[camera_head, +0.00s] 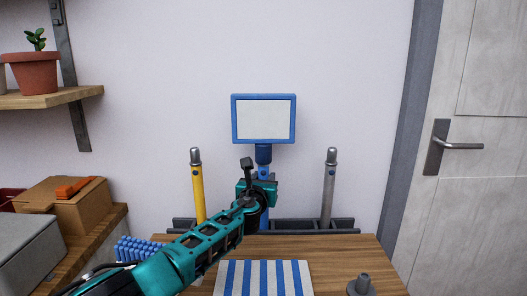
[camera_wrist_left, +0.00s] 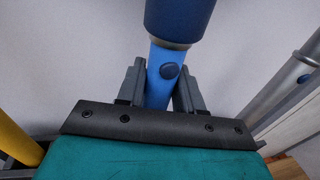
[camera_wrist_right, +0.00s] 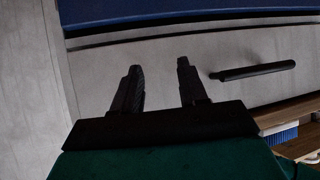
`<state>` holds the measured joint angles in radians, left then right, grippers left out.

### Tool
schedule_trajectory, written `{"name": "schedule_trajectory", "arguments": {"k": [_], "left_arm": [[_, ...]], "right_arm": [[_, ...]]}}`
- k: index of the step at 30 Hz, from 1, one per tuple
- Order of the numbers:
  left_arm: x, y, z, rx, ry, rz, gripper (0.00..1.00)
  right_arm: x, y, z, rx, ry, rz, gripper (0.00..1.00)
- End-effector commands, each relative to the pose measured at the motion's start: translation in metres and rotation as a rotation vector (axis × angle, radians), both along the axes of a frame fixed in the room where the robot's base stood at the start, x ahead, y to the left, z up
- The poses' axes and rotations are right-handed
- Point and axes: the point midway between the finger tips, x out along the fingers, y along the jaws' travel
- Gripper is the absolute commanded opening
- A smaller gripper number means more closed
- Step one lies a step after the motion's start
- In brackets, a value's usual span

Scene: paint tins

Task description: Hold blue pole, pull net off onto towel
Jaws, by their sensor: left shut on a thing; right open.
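The net (camera_head: 263,117) is a pale rectangle in a blue frame, upright on top of the blue pole (camera_head: 264,217). Its dark blue socket (camera_head: 263,154) sits over the pole's upper end. My left gripper (camera_head: 263,186) is shut on the blue pole just below the socket. The left wrist view shows the pole (camera_wrist_left: 156,88) between the fingers, with a round dark button (camera_wrist_left: 170,71) under the socket (camera_wrist_left: 180,18). The striped blue and white towel (camera_head: 264,279) lies flat on the table. My right gripper (camera_wrist_right: 158,88) is open and empty, outside the head view.
A yellow pole (camera_head: 198,190) and a grey pole (camera_head: 329,188) stand either side in a dark rack (camera_head: 343,225). A grey knobbed object (camera_head: 360,286) stands at the wooden table's (camera_head: 345,252) front right. A blue bristly object (camera_head: 138,249) is at left. A dark blue band (camera_wrist_right: 190,10) crosses the right wrist view.

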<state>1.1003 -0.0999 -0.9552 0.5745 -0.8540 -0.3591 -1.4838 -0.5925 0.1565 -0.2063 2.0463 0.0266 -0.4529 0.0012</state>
Motion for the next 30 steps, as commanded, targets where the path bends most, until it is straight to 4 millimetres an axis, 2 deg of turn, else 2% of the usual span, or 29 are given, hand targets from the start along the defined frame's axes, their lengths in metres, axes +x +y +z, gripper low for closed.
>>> {"name": "schedule_trajectory", "arguments": {"k": [25, 26, 30], "left_arm": [[0.0002, -0.0009, 0.0058, -0.002, -0.004, -0.001, 0.0], [0.0002, -0.0009, 0.0059, -0.002, -0.004, -0.001, 0.37], [0.0002, -0.0008, 0.0056, -0.002, -0.004, -0.001, 0.5]], "right_arm": [[-0.0036, 0.0022, 0.0018, 0.01, 0.01, -0.007, 0.43], [-0.0037, 0.0021, 0.0017, 0.009, 0.01, -0.006, 0.43], [-0.0029, 0.0005, 0.0024, 0.004, 0.006, -0.004, 0.43]]}}
